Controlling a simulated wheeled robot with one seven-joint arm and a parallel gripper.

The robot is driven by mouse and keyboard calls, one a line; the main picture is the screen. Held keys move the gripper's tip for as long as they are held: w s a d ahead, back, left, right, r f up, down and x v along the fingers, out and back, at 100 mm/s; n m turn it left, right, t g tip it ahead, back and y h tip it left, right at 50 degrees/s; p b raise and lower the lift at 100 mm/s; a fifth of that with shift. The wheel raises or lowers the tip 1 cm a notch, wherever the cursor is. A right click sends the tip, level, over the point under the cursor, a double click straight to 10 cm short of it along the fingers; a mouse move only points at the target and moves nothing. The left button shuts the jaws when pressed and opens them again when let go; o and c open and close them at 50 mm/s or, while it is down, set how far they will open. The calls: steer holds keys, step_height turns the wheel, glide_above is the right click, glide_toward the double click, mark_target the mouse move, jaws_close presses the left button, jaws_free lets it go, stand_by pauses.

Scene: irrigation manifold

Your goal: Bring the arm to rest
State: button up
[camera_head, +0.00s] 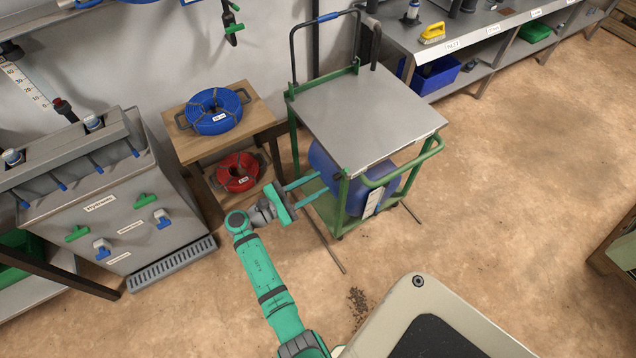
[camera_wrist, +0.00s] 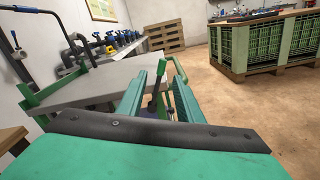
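My gripper (camera_head: 320,183) reaches out to the right from my teal arm, at the left side of a green-framed cart (camera_head: 370,112). Its two teal fingers are apart, with a clear gap and nothing held between them. In the wrist view the fingers of my gripper (camera_wrist: 158,82) point ahead toward the cart's grey top (camera_wrist: 95,92). A green upright of the cart shows in the gap; I cannot tell whether the fingertips touch the cart. My arm is extended forward and bent at the wrist.
A blue container (camera_head: 325,168) sits under the cart's top. A wooden stand (camera_head: 255,118) with a blue hose coil (camera_head: 213,110) and a red one (camera_head: 237,172) is left of it. A grey manifold cabinet (camera_head: 120,225) stands further left. The floor (camera_head: 530,200) at right is open.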

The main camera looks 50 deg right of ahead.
steer(key=shift+f, duration=0.1)
stand_by(0.3)
steer(key=s+a+f+n+t+y, duration=0.1)
steer(key=s+a+f+t+y, duration=0.1)
steer(key=a+f+t, duration=0.35)
steer(key=s+a+f+n+t+y, duration=0.1)
steer(key=s+a+f+t, duration=0.1)
steer(key=f, duration=0.6)
steer(key=s+a+f+m+t+y, duration=0.1)
steer(key=s+a+m+t+y, duration=0.2)
steer(key=a, duration=0.7)
steer(key=s+a+f+t+y, duration=0.2)
steer(key=s+a+t+y, duration=0.3)
steer(key=a, duration=0.4)
steer(key=s+a+r+m+t+y, duration=0.1)
steer(key=s+a+r+m+y, duration=0.1)
steer(key=r, duration=0.6)
steer(key=s+a+r+m+t+y, duration=0.2)
steer(key=s+a+r+m, duration=0.2)
steer(key=r, duration=0.4)
steer(key=s+a+r+m+t+y, duration=0.2)
steer(key=s+a+r+m, duration=0.1)
steer(key=s+a+r, duration=0.2)
step_height(320, 180, up, 4)
steer(key=shift+s+a+f, duration=0.1)
steer(key=shift+s+a, duration=0.05)
steer(key=shift+a, duration=0.8)
